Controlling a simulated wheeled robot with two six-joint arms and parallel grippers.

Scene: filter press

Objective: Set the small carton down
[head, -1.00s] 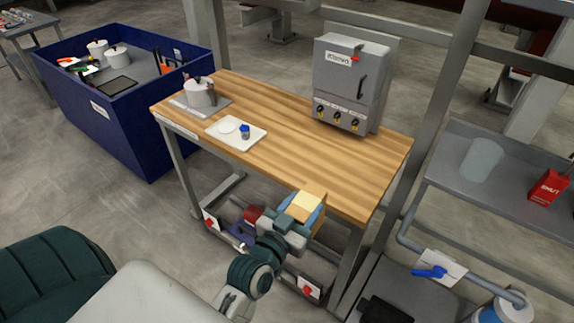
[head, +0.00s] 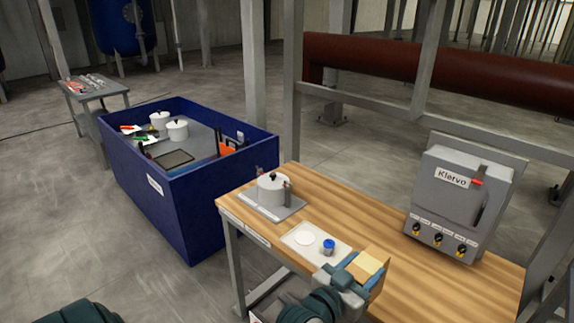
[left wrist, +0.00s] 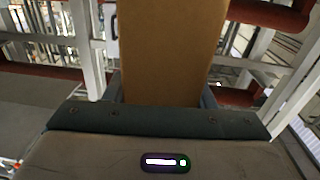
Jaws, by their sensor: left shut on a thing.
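The small carton (head: 369,264) is a tan box with a pale yellow top, held in my left gripper (head: 361,275) at the lower right of the head view. Blue fingers close on its sides. In the left wrist view the carton (left wrist: 170,50) stands up as a brown face between the fingers. In the head view it overlaps the front part of the wooden workbench (head: 425,275). I cannot tell whether it touches the bench top. My right gripper is not in view.
On the bench are a white tray (head: 306,253) with a blue-capped jar (head: 328,247), a lidded pot (head: 272,190) on a grey plate, and a grey switch box (head: 455,205). A blue bin (head: 180,195) stands left. Bare bench top lies between tray and switch box.

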